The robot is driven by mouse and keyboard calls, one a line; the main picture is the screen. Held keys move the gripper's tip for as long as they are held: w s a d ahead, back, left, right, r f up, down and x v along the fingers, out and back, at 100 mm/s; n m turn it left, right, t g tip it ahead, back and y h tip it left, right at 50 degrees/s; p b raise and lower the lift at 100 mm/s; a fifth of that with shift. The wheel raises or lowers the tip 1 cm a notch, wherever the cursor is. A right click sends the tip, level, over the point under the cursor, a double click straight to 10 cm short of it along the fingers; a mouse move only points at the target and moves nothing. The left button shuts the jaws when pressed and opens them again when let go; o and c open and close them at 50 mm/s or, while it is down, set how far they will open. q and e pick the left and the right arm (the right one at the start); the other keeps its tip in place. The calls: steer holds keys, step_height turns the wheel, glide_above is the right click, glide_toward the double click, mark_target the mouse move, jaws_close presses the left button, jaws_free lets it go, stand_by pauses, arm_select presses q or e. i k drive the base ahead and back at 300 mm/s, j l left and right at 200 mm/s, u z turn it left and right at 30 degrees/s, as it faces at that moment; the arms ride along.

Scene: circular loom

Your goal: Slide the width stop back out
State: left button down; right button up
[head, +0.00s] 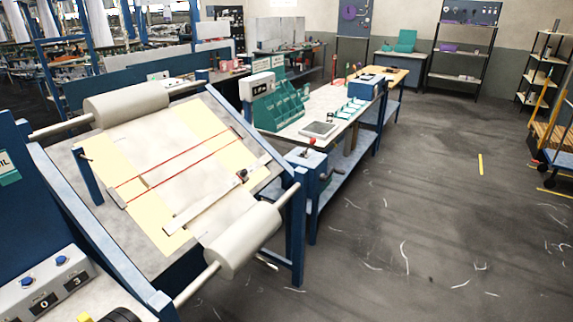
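The inclined inspection table in the head view carries pale fabric with yellow side areas and two red lines across it. A long light bar (205,201) lies slantwise over the lower part of the fabric. A small dark block with a bit of red (242,176) sits on this bar towards its right end; it looks like the width stop, but it is too small to be sure. A short pale piece (115,191) stands at the left end of the red lines. Neither of my grippers shows in this view.
A grey roller (127,104) spans the table's top and another (243,240) its lower end. A blue post (88,176) rises at the left. A control box (45,283) with blue buttons is at lower left. A workbench (325,127) stands behind; the floor at right is mostly open.

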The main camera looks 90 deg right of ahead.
mark_target(242, 174)
steer(key=k+l+z, duration=0.15)
steer(key=l+z, duration=0.25)
steer(key=k+l+z, duration=0.1)
steer(key=l+z, duration=0.3)
steer(key=l, duration=0.1)
